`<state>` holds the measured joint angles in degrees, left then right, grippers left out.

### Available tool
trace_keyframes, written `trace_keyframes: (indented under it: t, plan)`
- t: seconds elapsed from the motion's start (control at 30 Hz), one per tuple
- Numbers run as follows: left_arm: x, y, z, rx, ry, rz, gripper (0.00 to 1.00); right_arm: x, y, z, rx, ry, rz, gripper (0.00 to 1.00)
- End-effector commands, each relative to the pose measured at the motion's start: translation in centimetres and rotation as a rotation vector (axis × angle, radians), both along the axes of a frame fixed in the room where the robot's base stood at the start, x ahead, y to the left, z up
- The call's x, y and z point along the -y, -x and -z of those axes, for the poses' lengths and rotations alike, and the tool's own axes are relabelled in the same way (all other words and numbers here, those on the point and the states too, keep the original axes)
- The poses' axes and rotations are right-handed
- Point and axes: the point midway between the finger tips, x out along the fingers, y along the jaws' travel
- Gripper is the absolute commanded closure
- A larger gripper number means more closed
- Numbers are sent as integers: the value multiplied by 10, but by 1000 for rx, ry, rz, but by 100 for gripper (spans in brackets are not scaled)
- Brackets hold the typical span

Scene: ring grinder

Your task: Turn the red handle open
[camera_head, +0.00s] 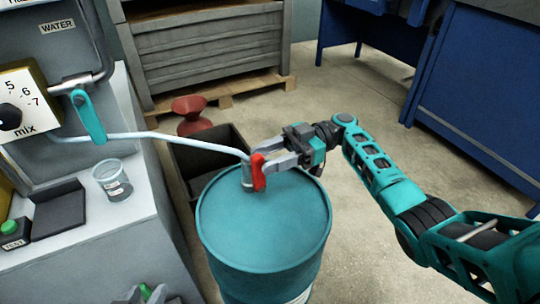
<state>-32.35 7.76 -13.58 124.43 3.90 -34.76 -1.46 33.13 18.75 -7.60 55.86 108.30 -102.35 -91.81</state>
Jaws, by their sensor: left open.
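The red handle (258,174) stands upright on a small grey valve (246,176) near the far rim of the teal barrel (264,225). A pale hose runs into the valve from the left. My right gripper (262,155) reaches in from the right, its two grey fingers apart and their tips at the red handle. I cannot tell whether they press on it. Grey finger-like parts of my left gripper (147,298) show at the bottom edge, apart, with a bit of green between them; most of it is cut off.
On the left, a grey machine holds a mix dial (14,105), a teal lever (89,118) and a clear cup (113,180). A dark open bin (208,160) and a red funnel-like object (191,113) are behind the barrel.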

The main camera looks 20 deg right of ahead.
Motion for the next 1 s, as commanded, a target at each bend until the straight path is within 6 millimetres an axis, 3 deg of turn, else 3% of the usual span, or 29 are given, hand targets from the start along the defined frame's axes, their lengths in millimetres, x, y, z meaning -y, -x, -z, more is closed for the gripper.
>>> trace_keyframes:
  t: [0.27, 0.6, 0.8, 1.0]
  plan:
    - [0, 1, 1, -3, 0, 0, 57, 4, -1, 0, 0, 1, 1, 55]
    - [0, 3, 2, -7, 0, 2, 57, 55, -9, -2, 0, 0, 3, 55]
    - [1, 3, 2, -7, 0, 2, 57, 71, -10, -2, 0, 1, 1, 55]
    - [1, 3, 2, -6, 0, 1, 57, 75, -11, -2, 0, 0, 1, 55]
